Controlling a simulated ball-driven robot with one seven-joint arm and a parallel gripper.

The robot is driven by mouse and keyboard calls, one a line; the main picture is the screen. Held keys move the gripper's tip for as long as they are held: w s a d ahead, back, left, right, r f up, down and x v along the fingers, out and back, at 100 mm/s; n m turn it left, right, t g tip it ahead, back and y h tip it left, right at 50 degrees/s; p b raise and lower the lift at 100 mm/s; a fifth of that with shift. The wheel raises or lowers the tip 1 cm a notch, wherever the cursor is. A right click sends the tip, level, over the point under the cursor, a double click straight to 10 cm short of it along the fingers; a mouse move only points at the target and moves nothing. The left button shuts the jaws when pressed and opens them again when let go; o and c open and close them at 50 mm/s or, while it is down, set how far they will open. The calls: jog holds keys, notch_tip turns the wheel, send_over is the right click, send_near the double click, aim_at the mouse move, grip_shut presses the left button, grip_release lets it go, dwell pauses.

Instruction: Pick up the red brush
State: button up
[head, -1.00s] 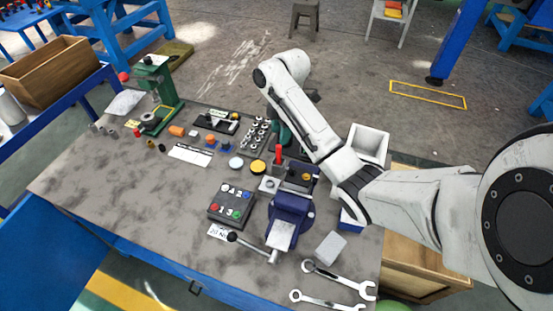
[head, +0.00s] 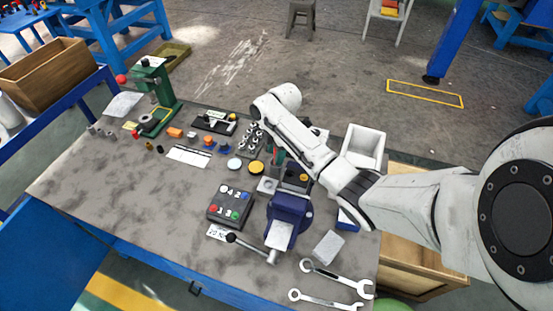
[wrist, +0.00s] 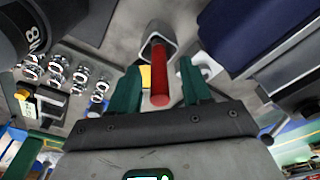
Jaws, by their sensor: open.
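The red brush (wrist: 160,85) shows in the wrist view as a red handle pointing toward the camera. Its far end is at a grey square-mouthed holder (wrist: 151,33). My gripper (wrist: 161,68) has two green fingers, spread apart, one on each side of the red handle. A gap shows between the handle and each finger. In the head view my gripper (head: 278,158) is low over the table behind the blue vise, and my arm and fingers hide most of the brush there.
A blue vise (head: 288,215) stands close in front of my gripper. A rack of metal sockets (head: 252,138) is to its left, and a yellow round lid (head: 256,168) lies nearby. A white bin (head: 364,146) stands at the right. The table's front left is clear.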

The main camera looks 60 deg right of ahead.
jog(key=shift+c, duration=0.4)
grip_shut()
jog(key=shift+r, duration=0.1)
notch_tip(320, 180, up, 10)
jog(key=shift+f+b, duration=0.1)
jog(key=shift+b, duration=0.2)
